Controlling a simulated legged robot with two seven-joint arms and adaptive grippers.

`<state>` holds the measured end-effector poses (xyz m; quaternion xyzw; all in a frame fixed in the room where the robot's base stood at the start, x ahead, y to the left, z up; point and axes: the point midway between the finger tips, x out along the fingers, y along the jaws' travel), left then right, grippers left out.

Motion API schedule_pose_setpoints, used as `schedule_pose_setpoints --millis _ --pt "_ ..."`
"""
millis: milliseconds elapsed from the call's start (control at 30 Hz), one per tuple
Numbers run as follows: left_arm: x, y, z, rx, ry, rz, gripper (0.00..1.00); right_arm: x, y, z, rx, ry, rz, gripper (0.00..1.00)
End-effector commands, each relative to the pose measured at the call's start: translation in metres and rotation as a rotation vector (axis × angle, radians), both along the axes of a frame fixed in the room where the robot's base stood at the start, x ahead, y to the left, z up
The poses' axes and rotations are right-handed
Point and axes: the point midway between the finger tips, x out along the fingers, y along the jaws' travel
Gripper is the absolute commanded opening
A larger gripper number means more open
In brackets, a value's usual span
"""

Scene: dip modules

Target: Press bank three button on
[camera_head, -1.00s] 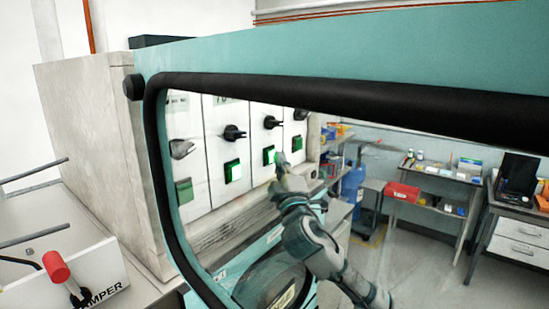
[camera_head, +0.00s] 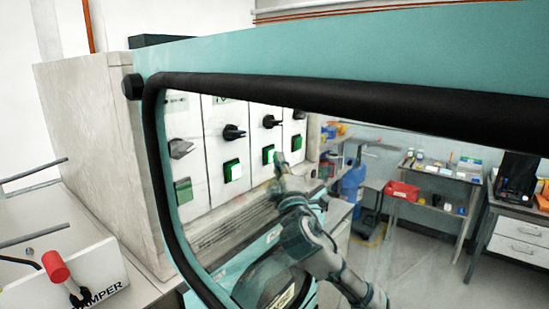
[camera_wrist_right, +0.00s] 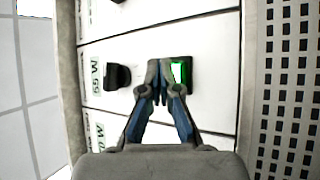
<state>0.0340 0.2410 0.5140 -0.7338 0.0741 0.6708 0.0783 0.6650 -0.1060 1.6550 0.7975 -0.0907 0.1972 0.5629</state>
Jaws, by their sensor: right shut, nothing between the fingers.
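In the right wrist view my right gripper (camera_wrist_right: 160,78) is shut and empty. Its tips lie beside a bright green button (camera_wrist_right: 180,72) in a dark frame, partly overlapping the frame's left edge. Contact cannot be told. My left gripper is out of view.
The teal window frame (camera_head: 330,55) with black edging crosses in front of the panels. Other green buttons (camera_head: 232,170) sit left of the third. A red-knobbed damper lever (camera_head: 57,268) is at lower left. A perforated grey surface (camera_wrist_right: 288,90) lies right in the wrist view.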

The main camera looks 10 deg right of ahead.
Motion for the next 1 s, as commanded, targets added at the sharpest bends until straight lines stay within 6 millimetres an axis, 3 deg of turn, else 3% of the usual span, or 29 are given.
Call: schedule_pose_setpoints --millis 500,1000 --pt "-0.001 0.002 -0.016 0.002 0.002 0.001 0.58 -0.038 -0.038 -0.001 0.0 -0.003 0.0 0.0" --pt "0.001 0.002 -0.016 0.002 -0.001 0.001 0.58 -0.042 -0.042 0.0 0.0 -0.002 -0.001 0.0"
